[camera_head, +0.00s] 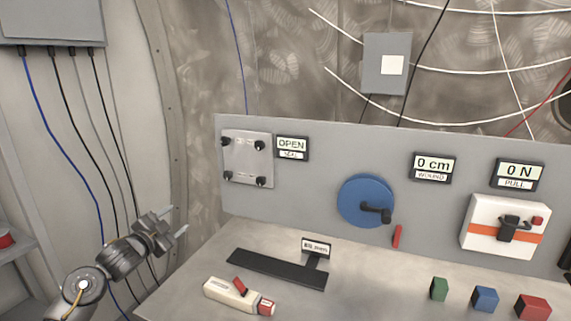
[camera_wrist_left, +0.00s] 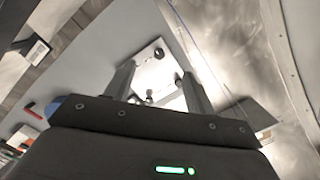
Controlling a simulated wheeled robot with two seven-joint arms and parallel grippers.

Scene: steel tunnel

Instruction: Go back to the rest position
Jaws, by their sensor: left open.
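My left gripper (camera_head: 177,222) is raised at the left of the bench, in front of the tunnel wall, with its fingers toward the panel. It is open and empty. In the left wrist view its two fingers (camera_wrist_left: 158,72) stand apart, with the white seal plate (camera_wrist_left: 152,72) seen beyond the gap. That plate (camera_head: 247,158) has several black knobs and sits on the grey panel (camera_head: 330,150), well clear of the gripper. My right gripper is in neither view.
The bench holds a black T-shaped piece (camera_head: 275,268), a white-and-red tool (camera_head: 232,295), and green (camera_head: 439,289), blue (camera_head: 485,299) and red (camera_head: 532,307) blocks. The panel carries a blue crank wheel (camera_head: 365,201) and a white box (camera_head: 500,228). Cables hang at the left.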

